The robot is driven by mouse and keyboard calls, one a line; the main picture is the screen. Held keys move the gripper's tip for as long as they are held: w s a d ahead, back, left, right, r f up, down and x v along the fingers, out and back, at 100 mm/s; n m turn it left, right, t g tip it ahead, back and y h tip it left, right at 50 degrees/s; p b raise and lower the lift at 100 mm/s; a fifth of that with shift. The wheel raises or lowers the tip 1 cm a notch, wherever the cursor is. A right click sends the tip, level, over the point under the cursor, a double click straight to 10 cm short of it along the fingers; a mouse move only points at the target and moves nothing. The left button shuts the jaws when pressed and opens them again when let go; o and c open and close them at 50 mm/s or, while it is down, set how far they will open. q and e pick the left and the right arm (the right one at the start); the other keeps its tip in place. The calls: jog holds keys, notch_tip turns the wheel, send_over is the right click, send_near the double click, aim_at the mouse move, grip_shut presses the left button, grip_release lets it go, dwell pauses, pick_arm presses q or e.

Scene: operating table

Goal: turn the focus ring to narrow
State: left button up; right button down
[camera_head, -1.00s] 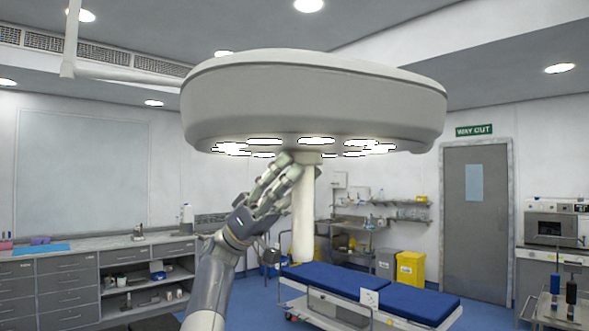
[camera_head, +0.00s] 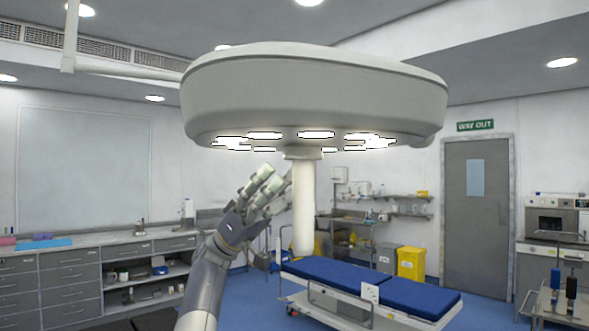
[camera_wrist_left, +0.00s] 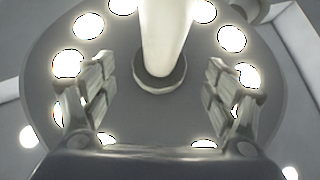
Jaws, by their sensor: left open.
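The surgical lamp (camera_head: 315,95) hangs overhead as a wide pale disc with lit lamps on its underside. A white handle (camera_head: 304,210) points down from its centre. The focus ring (camera_head: 303,153) appears as a collar at the handle's top; in the left wrist view the collar (camera_wrist_left: 159,78) surrounds the handle's base. My left gripper (camera_head: 272,190) is just left of the handle, below the lamp. In the left wrist view its fingers (camera_wrist_left: 160,90) are open on both sides of the collar, apart from it and empty. My right gripper is not in view.
Below and behind stands the operating table with blue pads (camera_head: 375,285). A counter with drawers (camera_head: 60,280) runs along the left wall. Yellow bins (camera_head: 411,263) and a grey door (camera_head: 474,220) are at the back right.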

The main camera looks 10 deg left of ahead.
pick_arm(q)
jog(key=v, duration=0.8)
jog(key=shift+a+f+t, duration=0.2)
jog(key=shift+a+t, duration=0.1)
